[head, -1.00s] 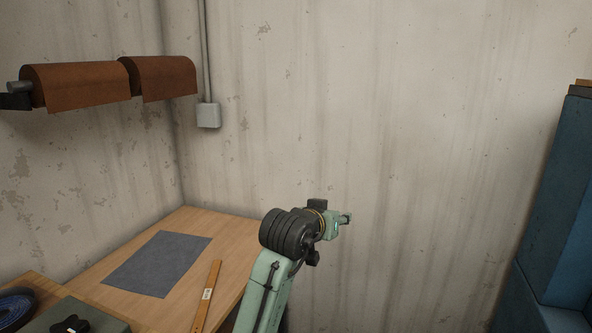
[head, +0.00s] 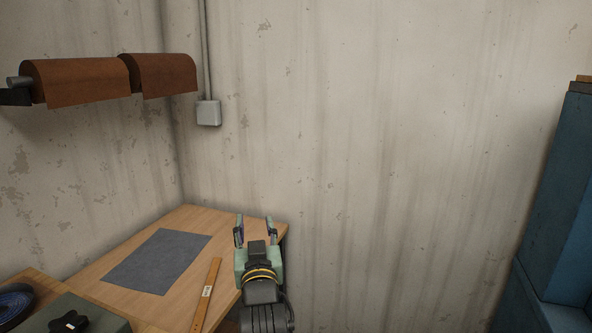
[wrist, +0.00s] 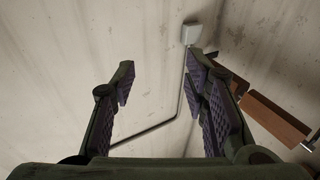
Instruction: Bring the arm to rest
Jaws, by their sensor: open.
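My gripper (head: 255,228) is in the lower middle of the head view, above the right end of the wooden table as seen in the picture. Its two fingers stand apart and point up and away from me, toward the wall. In the wrist view my gripper (wrist: 160,90) is open, with ridged dark pads facing each other. Nothing is between the fingers, only bare wall behind them.
The wooden table (head: 228,231) holds a grey sheet (head: 157,262) and a wooden ruler (head: 207,293). Brown rolls (head: 75,82) hang on the left wall. A grey wall box (head: 208,113) is at the back corner. A blue cabinet (head: 560,210) stands at the right. The middle is open.

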